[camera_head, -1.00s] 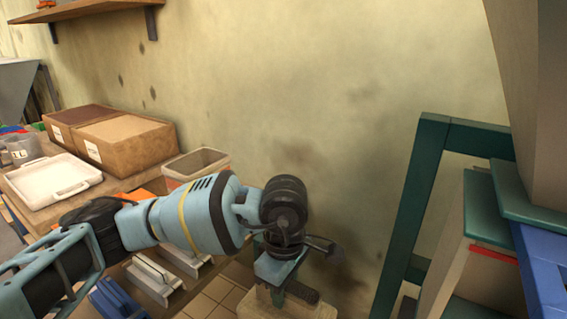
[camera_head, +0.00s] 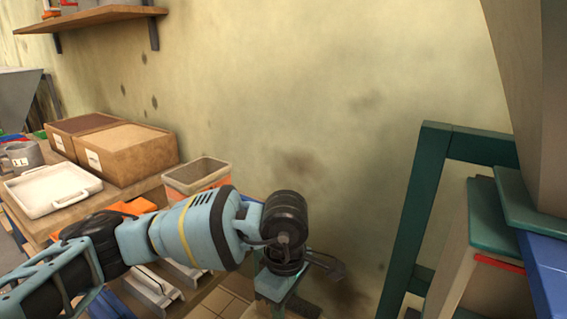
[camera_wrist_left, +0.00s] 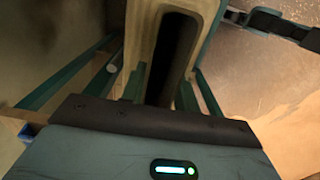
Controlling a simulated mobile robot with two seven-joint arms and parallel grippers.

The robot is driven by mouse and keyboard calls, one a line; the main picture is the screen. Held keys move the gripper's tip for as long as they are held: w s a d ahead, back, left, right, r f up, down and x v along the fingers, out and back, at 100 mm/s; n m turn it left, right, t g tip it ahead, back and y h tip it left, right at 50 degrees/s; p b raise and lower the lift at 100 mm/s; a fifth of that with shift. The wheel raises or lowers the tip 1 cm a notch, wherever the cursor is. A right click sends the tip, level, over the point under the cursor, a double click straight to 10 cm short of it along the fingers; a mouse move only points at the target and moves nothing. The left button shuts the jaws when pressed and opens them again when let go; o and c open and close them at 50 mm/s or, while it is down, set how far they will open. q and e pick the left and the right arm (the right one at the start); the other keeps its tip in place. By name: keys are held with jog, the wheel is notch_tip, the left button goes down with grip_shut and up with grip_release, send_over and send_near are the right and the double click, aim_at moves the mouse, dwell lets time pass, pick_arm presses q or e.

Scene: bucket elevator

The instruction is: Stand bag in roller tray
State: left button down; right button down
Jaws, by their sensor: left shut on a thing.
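My left gripper (camera_head: 290,299) points down near the bottom of the head view, right of the bench. The jaws are shut on a pale tan thing that I take to be the bag (camera_wrist_left: 140,35); in the head view only a sliver of it shows at the bottom edge. I cannot pick out the roller tray with certainty. My right gripper is not in view.
Pale rails (camera_head: 150,290) lie low behind my arm. A dark green frame (camera_head: 408,220) stands on the right. The wall is close behind.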

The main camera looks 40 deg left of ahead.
pick_arm(q)
jog(key=c, duration=1)
grip_release()
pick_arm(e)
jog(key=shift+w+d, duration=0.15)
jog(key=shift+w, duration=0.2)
pick_arm(q)
jog(key=shift+o, duration=0.2)
